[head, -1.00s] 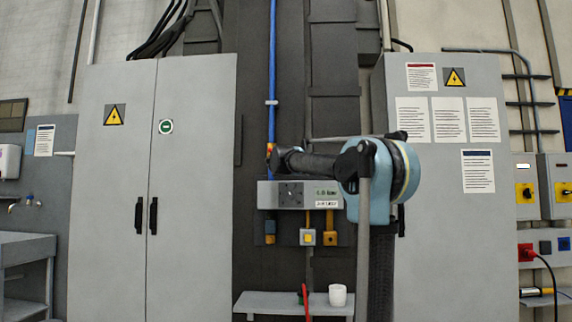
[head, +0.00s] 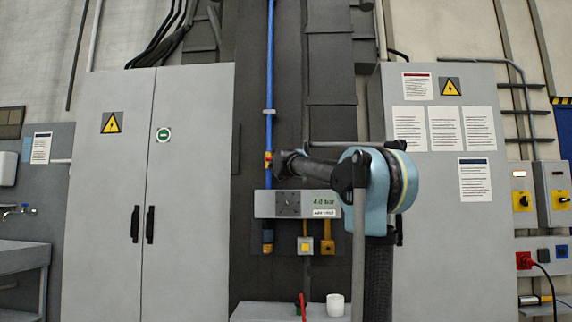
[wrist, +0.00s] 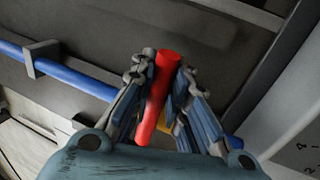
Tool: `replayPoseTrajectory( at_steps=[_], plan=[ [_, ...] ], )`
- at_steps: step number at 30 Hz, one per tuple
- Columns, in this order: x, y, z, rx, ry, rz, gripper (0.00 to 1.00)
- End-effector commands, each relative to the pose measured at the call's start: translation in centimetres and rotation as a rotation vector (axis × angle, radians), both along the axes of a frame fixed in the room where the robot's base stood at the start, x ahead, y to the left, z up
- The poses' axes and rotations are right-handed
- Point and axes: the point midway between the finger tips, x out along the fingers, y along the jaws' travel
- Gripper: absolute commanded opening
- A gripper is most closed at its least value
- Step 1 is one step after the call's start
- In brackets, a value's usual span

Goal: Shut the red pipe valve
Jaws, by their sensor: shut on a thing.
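The red valve handle (wrist: 160,92) is a plain red bar between the two fingers of my gripper (wrist: 162,88) in the wrist view. The fingers are shut on it, and its far end sticks out past the fingertips. The handle lies across the blue pipe (wrist: 85,86), which runs behind the gripper. A little yellow of the valve body shows beneath the fingers; the rest is hidden. In the head view the small red and yellow valve (head: 268,160) sits on the vertical blue pipe (head: 270,80), and my dark gripper (head: 281,162) reaches it from the right.
Below the valve is a grey gauge box (head: 265,204) with a green readout like 4.0 bar. Grey cabinets stand on the left (head: 110,210) and right (head: 445,240). A low shelf (head: 255,311) holds a white cup (head: 335,304) and a red-handled item (head: 302,305).

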Motion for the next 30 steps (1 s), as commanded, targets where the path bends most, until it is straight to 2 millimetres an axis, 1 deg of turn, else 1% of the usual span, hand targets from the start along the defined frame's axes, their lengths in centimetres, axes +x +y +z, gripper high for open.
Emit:
replayPoseTrajectory(
  at_steps=[2,3,5,14,19,23,30],
  plan=[
    [0.0,0.3,-0.1,-0.002,0.003,0.005,0.0],
    [0.0,0.3,-0.1,-0.002,0.003,0.005,0.24],
    [0.1,0.2,-0.1,-0.002,0.003,0.004,0.36],
    [0.0,0.0,0.0,0.0,0.001,0.001,0.36],
    [-0.6,0.1,-0.2,0.001,0.001,0.001,0.36],
    [-2.0,0.3,-0.7,0.002,0.001,0.001,0.36],
    [-5.5,0.8,-1.8,0.001,0.001,0.001,0.36]
  ],
)
